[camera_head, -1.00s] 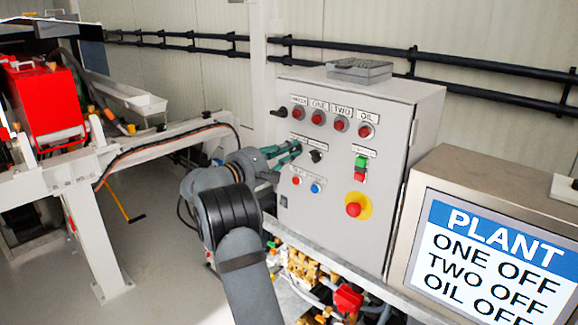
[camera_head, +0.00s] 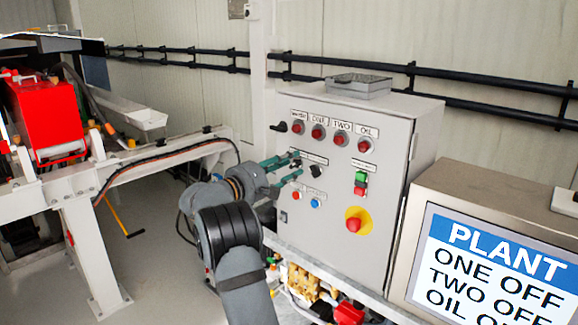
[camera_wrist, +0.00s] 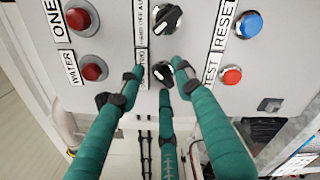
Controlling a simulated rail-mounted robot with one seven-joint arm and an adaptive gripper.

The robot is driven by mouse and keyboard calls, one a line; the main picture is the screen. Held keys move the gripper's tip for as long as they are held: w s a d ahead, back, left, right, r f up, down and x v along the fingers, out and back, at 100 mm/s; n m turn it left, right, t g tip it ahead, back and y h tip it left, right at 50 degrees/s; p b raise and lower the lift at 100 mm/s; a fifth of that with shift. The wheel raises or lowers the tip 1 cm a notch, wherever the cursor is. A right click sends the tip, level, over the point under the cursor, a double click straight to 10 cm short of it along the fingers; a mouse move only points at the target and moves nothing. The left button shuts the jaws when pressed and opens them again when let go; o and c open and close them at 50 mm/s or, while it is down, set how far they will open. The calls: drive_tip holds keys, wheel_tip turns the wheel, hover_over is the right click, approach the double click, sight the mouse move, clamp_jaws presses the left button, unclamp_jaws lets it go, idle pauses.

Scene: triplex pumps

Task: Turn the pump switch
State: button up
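The grey control box (camera_head: 338,225) carries two black rotary knobs in its middle row. The left knob (camera_wrist: 162,74) is between the tips of my gripper (camera_wrist: 157,78) in the wrist view. The other black knob (camera_wrist: 167,18) is above it there, clear of the fingers; it also shows in the head view (camera_head: 316,171). My gripper's teal fingers (camera_head: 284,169) reach the panel from the left and are open, one on each side of the left knob. A third finger lies below it in the wrist view. Whether any finger touches the knob cannot be told. The knob labels are partly hidden.
Red lamps (camera_head: 340,139) line the panel top. A red stop button (camera_head: 353,224) and green button (camera_head: 361,178) are right of the knobs. The blue reset button (camera_wrist: 248,24) and red test button (camera_wrist: 231,75) are close to the fingers. A screen (camera_head: 490,265) reads ONE OFF, TWO OFF.

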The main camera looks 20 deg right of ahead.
drive_tip(key=v, duration=1.2)
drive_tip(key=x, duration=0.4)
drive_tip(key=p+x, duration=0.1)
drive_tip(key=x, duration=0.7)
drive_tip(key=shift+w+r, duration=0.1)
drive_tip(key=shift+r, duration=0.15)
drive_tip(key=shift+f+n+p, duration=0.2)
drive_tip(key=shift+n+p, duration=0.3)
drive_tip(key=shift+p, duration=0.1)
